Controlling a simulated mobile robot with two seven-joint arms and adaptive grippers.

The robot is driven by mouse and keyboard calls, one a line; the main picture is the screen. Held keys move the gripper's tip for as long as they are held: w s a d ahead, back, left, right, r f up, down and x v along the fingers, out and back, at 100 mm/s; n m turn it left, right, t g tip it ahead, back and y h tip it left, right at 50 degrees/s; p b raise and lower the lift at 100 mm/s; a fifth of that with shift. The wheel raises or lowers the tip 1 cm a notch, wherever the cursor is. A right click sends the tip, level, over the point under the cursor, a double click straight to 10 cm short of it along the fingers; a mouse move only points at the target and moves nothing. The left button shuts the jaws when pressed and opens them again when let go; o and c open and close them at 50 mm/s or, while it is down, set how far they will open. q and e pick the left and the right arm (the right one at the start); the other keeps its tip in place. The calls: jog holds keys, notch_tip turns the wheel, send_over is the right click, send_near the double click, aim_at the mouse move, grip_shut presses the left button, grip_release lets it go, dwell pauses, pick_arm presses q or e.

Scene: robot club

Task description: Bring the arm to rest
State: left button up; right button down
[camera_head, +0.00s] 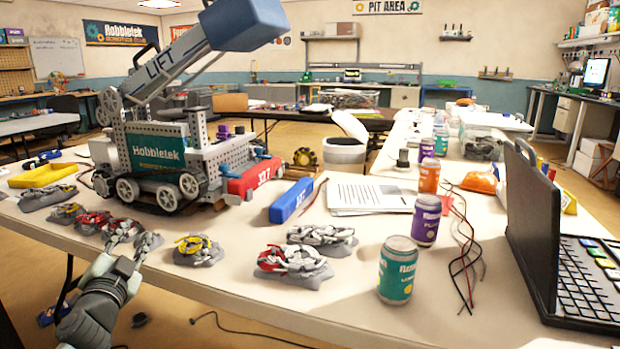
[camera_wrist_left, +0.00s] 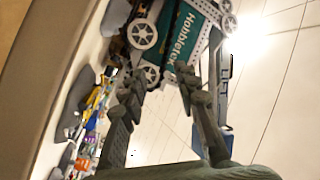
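My left gripper (camera_head: 133,238) comes in at the lower left of the head view, over the near left edge of the table. Its two fingers are apart with nothing held between them. In the left wrist view, the fingers (camera_wrist_left: 160,88) also stand apart, with the wheeled robot model beyond them. My left forearm runs down out of the picture at the bottom left. My right gripper is in neither view.
The Hobbletek robot model (camera_head: 160,150) with its raised LIFT arm stands just beyond the gripper. Several small grey-based models, including a yellow one (camera_head: 198,250), lie close by. Cans, one teal (camera_head: 397,270), and a laptop (camera_head: 560,240) stand further right.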

pick_arm(q)
jog(key=s+a+f+n+g+y, duration=0.1)
jog(key=s+a+f+g, duration=0.25)
jog(key=s+f, duration=0.55)
jog(key=s+a+f+n+g+y, duration=0.15)
jog(key=s+f+g, duration=0.35)
jog(key=f, duration=0.8)
jog(key=s+f+g+h, duration=0.1)
jog(key=s+f+g, duration=0.2)
jog(key=s+f, duration=0.45)
jog(key=s+f+g, duration=0.3)
jog(key=s+f, duration=0.1)
jog(key=s, duration=0.6)
jog(key=s+d+f+n+h, duration=0.1)
jog(key=s+d+f+h, duration=0.1)
jog(key=d, duration=0.5)
jog(key=s+d+f+n+g+h, duration=0.1)
jog(key=s+d+f+n, duration=0.1)
jog(key=d, duration=0.5)
jog(key=shift+d+f+h, duration=0.3)
jog(key=shift+f+h, duration=0.05)
jog(key=shift+f, duration=0.5)
